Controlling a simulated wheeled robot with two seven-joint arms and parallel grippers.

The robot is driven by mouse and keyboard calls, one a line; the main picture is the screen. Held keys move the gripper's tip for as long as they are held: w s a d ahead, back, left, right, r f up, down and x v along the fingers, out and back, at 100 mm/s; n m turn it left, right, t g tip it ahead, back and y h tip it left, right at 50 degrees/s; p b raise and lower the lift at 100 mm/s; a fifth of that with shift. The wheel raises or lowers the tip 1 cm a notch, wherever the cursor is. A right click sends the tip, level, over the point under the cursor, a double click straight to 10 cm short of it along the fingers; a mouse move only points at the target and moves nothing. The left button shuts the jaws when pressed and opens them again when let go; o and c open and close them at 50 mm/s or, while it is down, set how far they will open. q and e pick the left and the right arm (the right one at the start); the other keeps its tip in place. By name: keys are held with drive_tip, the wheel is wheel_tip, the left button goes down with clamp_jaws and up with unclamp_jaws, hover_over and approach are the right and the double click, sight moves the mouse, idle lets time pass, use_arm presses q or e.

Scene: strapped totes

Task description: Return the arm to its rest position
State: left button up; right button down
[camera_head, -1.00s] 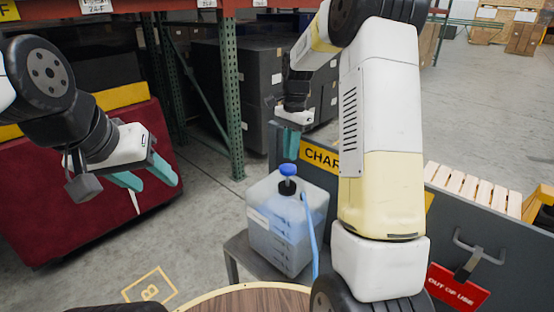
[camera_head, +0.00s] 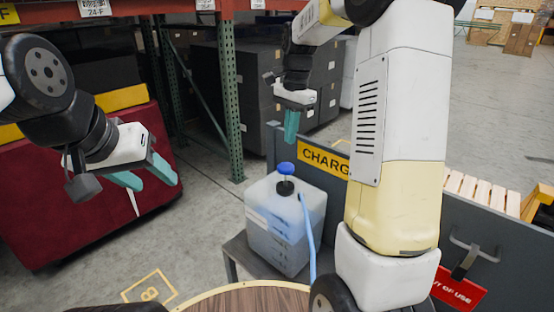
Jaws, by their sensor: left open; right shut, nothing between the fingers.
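My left gripper (camera_head: 150,177) is at the left, in front of the dark red tote. Its two teal fingers are apart, and nothing is between them. My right arm rises through the right half of the view and bends over at the top. My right gripper (camera_head: 291,127) hangs from it near the top middle, pointing down, with its teal fingers together and empty. It is above and behind the jug, apart from it. Part of the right arm's upper end is cut off by the top edge.
A translucent jug (camera_head: 284,232) with a blue cap and blue hose stands on a grey stand (camera_head: 240,258). A grey panel with a yellow CHARGE sign (camera_head: 322,161) is behind it. A round wooden table (camera_head: 250,300) is at the front. A green rack post (camera_head: 231,100) stands behind. The red tote (camera_head: 60,215) is at left.

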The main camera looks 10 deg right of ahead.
drive_tip(key=s+r+n+t, duration=0.1)
drive_tip(key=s+n, duration=0.3)
drive_tip(key=s, duration=0.4)
drive_tip(key=s+a+r+n+t+y, duration=0.1)
drive_tip(key=s+r+n+t, duration=0.1)
drive_tip(key=s, duration=0.6)
drive_tip(key=s+a+r+n+t, duration=0.1)
drive_tip(key=s+r+n+t, duration=0.1)
drive_tip(key=s+n, duration=0.3)
drive_tip(key=s+t, duration=0.1)
drive_tip(key=s, duration=0.2)
drive_tip(key=shift+r+n, duration=0.25)
drive_tip(key=shift+n, duration=0.05)
